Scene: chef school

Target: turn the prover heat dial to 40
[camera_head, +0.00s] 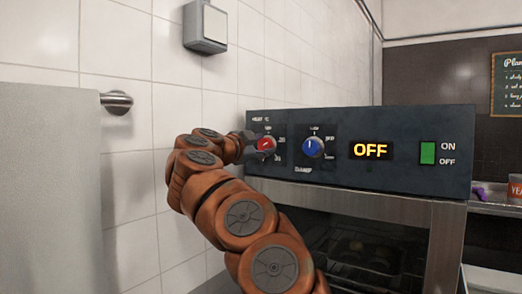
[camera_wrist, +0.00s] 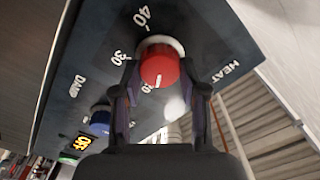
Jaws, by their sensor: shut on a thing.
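The red heat dial (camera_head: 266,144) is at the left end of the dark control panel (camera_head: 375,180). In the wrist view the dial (camera_wrist: 160,66) sits between the two fingers of my gripper (camera_wrist: 159,76), which is shut on it. A white mark shows on the lower part of the dial's face in the wrist view. The numbers 40 and 30 are printed above and left of the dial there. In the head view my gripper (camera_head: 250,146) reaches the dial from the left and partly covers its scale.
A blue damp dial (camera_head: 312,147) is just right of the heat dial. An orange display (camera_head: 370,150) reads OFF. A green switch (camera_head: 428,153) is at the right, with ON and OFF labels. A tiled wall (camera_head: 130,160) is close on the left.

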